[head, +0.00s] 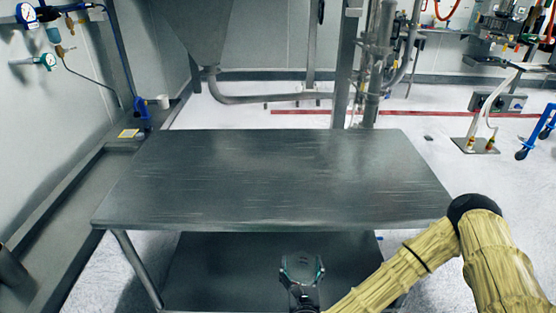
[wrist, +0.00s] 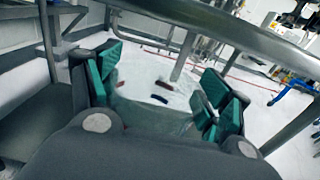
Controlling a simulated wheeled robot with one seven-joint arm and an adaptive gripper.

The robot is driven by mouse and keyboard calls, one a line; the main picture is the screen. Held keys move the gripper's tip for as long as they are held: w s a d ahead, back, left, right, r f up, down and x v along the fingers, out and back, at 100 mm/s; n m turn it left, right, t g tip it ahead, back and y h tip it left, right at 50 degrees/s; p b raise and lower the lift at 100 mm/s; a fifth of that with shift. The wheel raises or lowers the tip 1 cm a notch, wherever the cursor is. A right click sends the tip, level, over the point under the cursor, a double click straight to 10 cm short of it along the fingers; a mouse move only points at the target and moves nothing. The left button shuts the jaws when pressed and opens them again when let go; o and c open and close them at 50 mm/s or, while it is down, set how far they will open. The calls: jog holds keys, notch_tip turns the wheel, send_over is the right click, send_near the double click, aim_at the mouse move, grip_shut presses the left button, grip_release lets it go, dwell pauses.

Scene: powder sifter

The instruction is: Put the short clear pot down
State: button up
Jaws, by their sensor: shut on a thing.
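My gripper (head: 302,268) is low at the front of the dark metal table (head: 280,180), in front of its near edge in the head view. In the wrist view my gripper (wrist: 160,88) has its teal-padded fingers apart around the short clear pot (wrist: 155,115). The pot is see-through, so its outline is faint and the floor shows through it. In the head view it is hard to make out between the fingers. The tabletop is bare.
The table's lower shelf (head: 230,265) shows beneath the top and looks empty where visible. In the wrist view a metal table bar (wrist: 225,28) crosses above the fingers.

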jog(key=shift+s+r+p, duration=0.1)
jog(key=shift+r+p, duration=2.55)
jog(key=shift+r, duration=0.25)
jog(key=shift+r, duration=0.1)
